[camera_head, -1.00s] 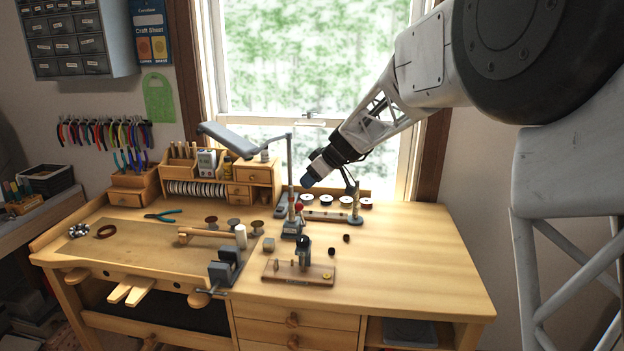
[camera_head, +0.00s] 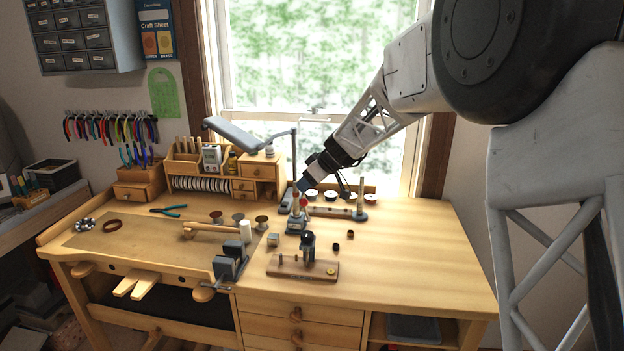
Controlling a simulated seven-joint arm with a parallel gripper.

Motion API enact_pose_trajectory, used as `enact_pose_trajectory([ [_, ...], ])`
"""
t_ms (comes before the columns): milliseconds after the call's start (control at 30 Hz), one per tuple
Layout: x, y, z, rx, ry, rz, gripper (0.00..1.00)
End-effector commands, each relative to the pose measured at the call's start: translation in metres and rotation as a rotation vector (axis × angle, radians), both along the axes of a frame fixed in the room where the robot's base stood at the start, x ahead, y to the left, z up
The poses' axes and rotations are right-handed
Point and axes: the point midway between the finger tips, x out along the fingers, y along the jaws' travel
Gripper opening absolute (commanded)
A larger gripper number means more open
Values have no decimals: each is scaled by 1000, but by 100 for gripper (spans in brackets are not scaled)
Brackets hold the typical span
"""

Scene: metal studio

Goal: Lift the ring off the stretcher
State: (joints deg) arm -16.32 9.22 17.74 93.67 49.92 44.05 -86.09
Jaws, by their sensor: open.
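My gripper (camera_head: 304,185) comes down at a slant from the upper right. Its dark tip is just above and beside the top of this tool in the picture. I cannot tell whether it touches. The fingers are small and blurred, and I see nothing held between them.
A grey lamp arm (camera_head: 294,165) rises just left of my gripper. A post on a dark base (camera_head: 361,205) and several spools (camera_head: 330,196) stand behind to the right. A small press on a wooden board (camera_head: 308,250) is in front. The right bench top (camera_head: 420,250) is clear.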

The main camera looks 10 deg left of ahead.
Motion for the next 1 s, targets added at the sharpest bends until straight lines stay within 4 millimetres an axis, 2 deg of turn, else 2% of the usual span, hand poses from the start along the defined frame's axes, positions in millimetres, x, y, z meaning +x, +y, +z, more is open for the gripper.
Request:
enact_pose_trajectory([
  [500, 8, 22, -26, 0, -1, 1, 44],
  [1000, 10, 27, -32, 0, -1, 0, 44],
])
